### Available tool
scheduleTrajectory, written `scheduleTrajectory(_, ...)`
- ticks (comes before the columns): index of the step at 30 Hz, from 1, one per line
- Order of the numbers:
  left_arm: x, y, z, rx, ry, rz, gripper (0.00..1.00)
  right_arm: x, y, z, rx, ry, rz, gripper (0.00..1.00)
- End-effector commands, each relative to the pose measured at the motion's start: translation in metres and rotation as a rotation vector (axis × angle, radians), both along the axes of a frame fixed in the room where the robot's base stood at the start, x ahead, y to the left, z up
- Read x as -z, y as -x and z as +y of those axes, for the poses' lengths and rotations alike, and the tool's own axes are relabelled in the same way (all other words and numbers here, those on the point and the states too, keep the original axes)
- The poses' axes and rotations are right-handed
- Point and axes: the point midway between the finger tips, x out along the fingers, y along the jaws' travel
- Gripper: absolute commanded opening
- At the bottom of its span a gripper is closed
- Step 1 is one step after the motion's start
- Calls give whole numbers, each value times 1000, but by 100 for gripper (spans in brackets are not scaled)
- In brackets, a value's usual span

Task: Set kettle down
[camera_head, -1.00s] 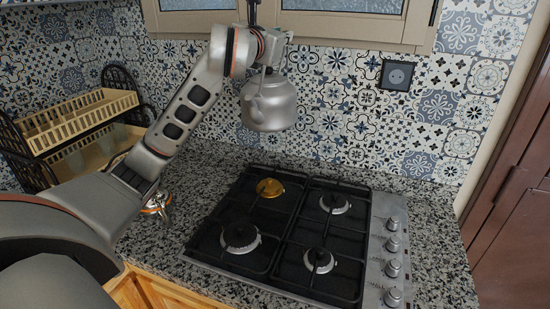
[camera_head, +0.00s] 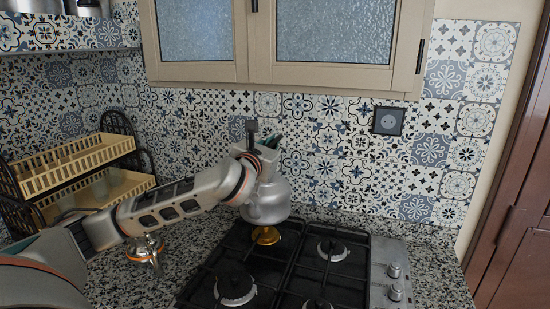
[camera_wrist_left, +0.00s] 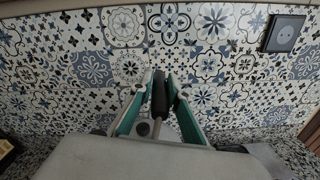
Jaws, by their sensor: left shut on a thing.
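The grey metal kettle (camera_head: 268,203) is upright at the back left of the hob, just above or behind the brass-coloured burner (camera_head: 265,236). I cannot tell whether its base touches the grate. My left gripper (camera_head: 266,146) is above the kettle. In the left wrist view, the fingers (camera_wrist_left: 157,100) with green inner pads are closed around the dark kettle handle (camera_wrist_left: 160,90). Most of the kettle body is hidden there behind the gripper. My right gripper is not in view.
The black-grated hob (camera_head: 285,275) lies on a speckled granite counter (camera_head: 440,285). A yellow rack (camera_head: 70,165) stands at the left. A shiny metal item (camera_head: 148,250) sits left of the hob. The tiled wall, with a socket (camera_head: 388,120), is close behind; a cabinet (camera_head: 290,45) hangs above.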

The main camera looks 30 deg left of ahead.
Motion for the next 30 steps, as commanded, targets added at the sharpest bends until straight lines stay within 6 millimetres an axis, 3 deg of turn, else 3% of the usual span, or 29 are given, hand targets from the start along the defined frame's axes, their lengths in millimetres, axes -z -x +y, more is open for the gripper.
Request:
scheduleTrajectory(10, 38, 0, 0, -1, -3, -4, 0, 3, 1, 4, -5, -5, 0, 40)
scheduleTrajectory(27, 46, 0, 0, 0, -3, -5, 0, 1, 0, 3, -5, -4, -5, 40)
scheduleTrajectory(28, 48, 0, 0, 0, -1, -1, 24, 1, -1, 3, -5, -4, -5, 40)
scheduleTrajectory(29, 48, 0, 0, 0, -1, -1, 32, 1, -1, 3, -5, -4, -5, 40)
scheduleTrajectory(30, 48, 0, 0, 0, -1, -1, 33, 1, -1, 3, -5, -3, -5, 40)
